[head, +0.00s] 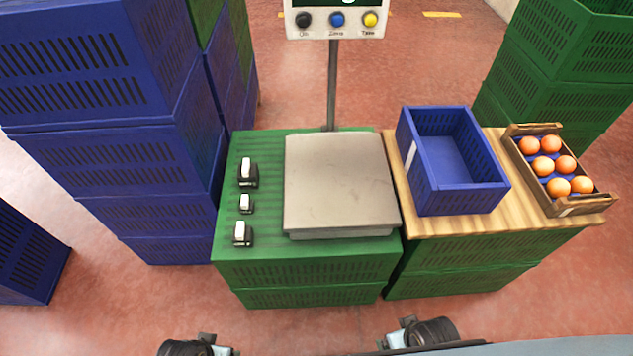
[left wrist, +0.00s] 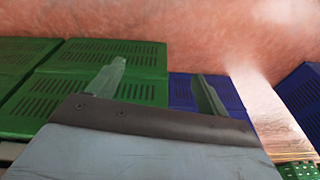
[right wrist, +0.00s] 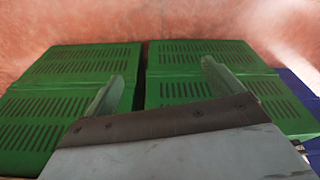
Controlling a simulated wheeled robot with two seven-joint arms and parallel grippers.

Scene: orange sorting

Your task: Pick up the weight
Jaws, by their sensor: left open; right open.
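Three small black weights with white tops stand in a column on the green crate top, left of the scale. The far weight (head: 247,172) looks largest, the middle weight (head: 246,203) smallest, and the near weight (head: 242,234) lies close to the front edge. The scale (head: 340,185) has a flat, empty grey plate. My left gripper (left wrist: 158,85) is open and empty, and the weights do not show in its wrist view. My right gripper (right wrist: 160,80) is open and empty in front of green crate sides. In the head view both arms show only at the bottom edge, well short of the weights.
The scale's display panel (head: 336,20) stands on a post behind the plate. To the right, a wooden board (head: 420,222) bears an empty blue crate (head: 462,200) and a wooden box (head: 563,209) of several oranges. Tall blue crates (head: 125,165) rise at the left; green crates (head: 550,75) stand back right.

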